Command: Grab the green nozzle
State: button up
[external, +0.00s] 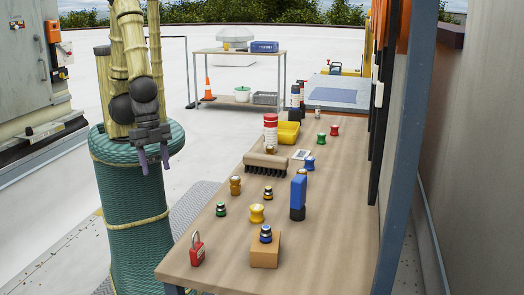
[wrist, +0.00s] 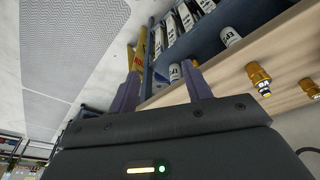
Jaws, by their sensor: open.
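Two small green pieces are on the wooden bench (external: 335,210) in the external view. One green piece with a dark band (external: 221,209) stands near the bench's left edge. A green spool-shaped piece (external: 321,138) stands farther back; I cannot tell for sure which is the nozzle. My gripper (external: 153,160) hangs left of the bench, apart from both pieces. It is open and empty, with its two purple fingers spread; they also show in the wrist view (wrist: 162,88). No green piece can be made out in the wrist view.
Near the green pieces are a yellow spool (external: 257,214), an amber-topped piece (external: 268,193), a brown piece (external: 235,186), a blue-topped piece on a block (external: 265,250), a red padlock (external: 197,250), a blue upright (external: 298,194) and a brush (external: 265,165). A post (external: 405,150) borders the right.

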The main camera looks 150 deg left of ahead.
notch_tip(320, 180, down, 6)
jog(key=w+a+n+p, duration=0.3)
jog(key=n, duration=0.2)
jog(key=n+t+y+p, duration=0.2)
jog(key=n+t+p, duration=0.8)
jog(key=n, duration=2.1)
send_near(221, 209)
jog(key=f+b, duration=0.1)
jog(key=shift+a+f+t, duration=0.25)
jog(key=shift+a+t, duration=0.05)
jog(key=shift+m, duration=0.3)
jog(key=shift+x, duration=0.85)
